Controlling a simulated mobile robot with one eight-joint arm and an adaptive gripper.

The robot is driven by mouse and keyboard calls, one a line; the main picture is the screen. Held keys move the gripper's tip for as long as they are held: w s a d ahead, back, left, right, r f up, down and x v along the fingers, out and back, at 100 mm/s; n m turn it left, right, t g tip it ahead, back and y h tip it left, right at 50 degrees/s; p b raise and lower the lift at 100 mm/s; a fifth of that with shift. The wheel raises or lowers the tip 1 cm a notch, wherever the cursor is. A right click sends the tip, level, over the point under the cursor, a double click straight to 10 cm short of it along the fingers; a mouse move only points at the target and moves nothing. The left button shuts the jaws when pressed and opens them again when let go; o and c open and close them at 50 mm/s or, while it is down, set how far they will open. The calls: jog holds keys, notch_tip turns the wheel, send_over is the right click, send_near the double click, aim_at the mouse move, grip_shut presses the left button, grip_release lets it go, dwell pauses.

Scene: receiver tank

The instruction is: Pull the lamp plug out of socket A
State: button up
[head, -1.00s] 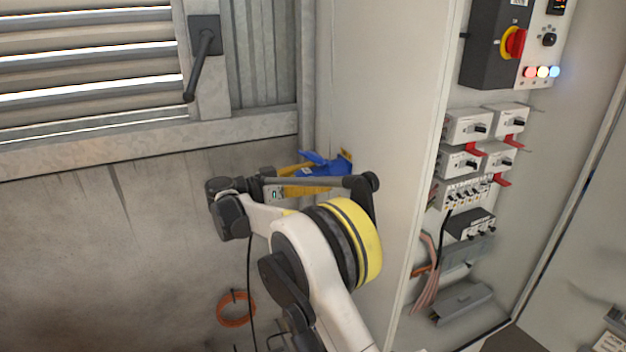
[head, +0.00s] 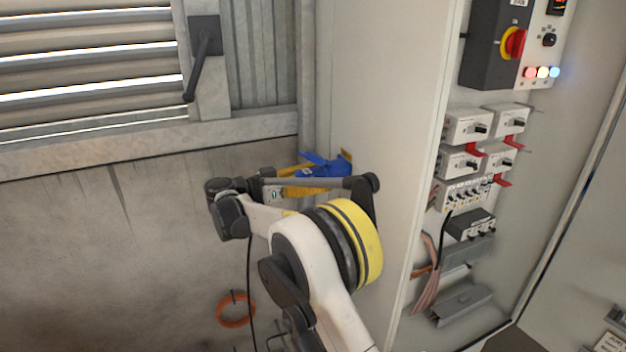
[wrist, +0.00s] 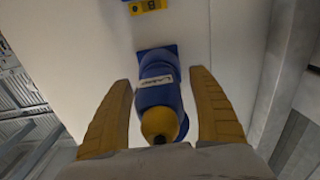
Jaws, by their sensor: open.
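In the wrist view the lamp plug (wrist: 158,92) is a blue cylinder with a white label and a yellow cable end nearest me. Its far end meets a blue socket (wrist: 157,53) on the pale panel; I cannot see a gap between them. My gripper (wrist: 160,100) is open, one yellow finger on each side of the plug, with space between the fingers and the plug. In the head view the blue socket and plug (head: 322,167) show behind my arm. There my yellow gripper fingers (head: 306,190) are partly hidden by my arm, and the plug's near part is hidden.
A yellow label marked B with a blue part (wrist: 150,5) lies farther along the panel. An open electrical cabinet with a red rotary switch (head: 515,43) and breakers (head: 468,127) stands at the right. An orange cable coil (head: 236,309) hangs on the wall below my arm.

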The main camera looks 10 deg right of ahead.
aim_at(297, 181)
dwell(0.4)
jog(key=c, duration=1.5)
jog(key=shift+a, duration=0.2)
jog(key=shift+b+v, duration=0.35)
jog(key=shift+v, duration=2.5)
grip_shut()
jog(key=o, duration=0.7)
grip_release()
jog(key=shift+c, duration=0.2)
grip_shut()
